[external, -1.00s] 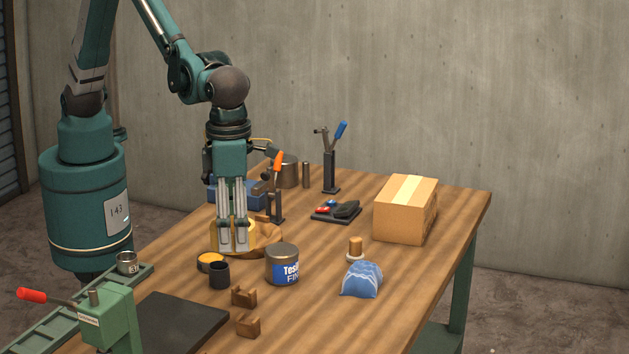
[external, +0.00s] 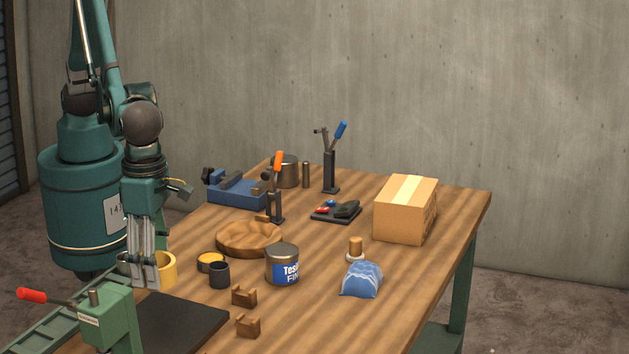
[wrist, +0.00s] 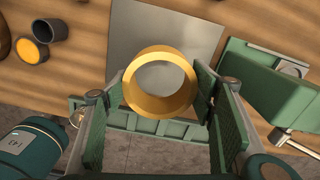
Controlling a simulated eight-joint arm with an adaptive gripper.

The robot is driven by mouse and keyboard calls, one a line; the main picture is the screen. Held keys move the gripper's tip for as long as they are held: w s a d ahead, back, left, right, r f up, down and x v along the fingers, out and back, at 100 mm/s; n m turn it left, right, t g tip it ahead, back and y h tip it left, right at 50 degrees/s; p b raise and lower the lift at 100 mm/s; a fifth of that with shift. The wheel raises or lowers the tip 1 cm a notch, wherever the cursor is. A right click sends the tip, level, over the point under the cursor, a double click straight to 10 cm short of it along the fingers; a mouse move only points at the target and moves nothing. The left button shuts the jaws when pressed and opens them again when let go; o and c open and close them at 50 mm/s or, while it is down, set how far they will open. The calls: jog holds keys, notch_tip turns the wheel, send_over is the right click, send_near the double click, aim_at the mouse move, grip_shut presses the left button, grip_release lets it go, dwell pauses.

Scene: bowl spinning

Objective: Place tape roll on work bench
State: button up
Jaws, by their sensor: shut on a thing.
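The tape roll is a gold-yellow ring (external: 167,268), also seen in the wrist view (wrist: 160,105) with its open hole facing the camera. My gripper (external: 145,284) is shut on the tape roll, with a finger pad at each side of it in the wrist view (wrist: 158,98). In the external view the fingers hide part of the ring. The roll is near the left edge of the wooden work bench (external: 325,245), by the dark mat. I cannot tell whether it touches the bench.
A dark flat mat (external: 180,322) lies close by, with a green press (external: 108,318) and a green rail (external: 55,320) at its left. A black cup (external: 219,275), paint can (external: 283,266) and wooden bowl (external: 248,238) stand to the right.

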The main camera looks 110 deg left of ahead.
jog(key=shift+f, duration=0.5)
jog(key=shift+f, duration=0.15)
send_over(155, 332)
jog(key=shift+f, duration=2.95)
jog(key=shift+f, duration=1.9)
jog(key=shift+f, duration=0.15)
jog(key=o, duration=0.9)
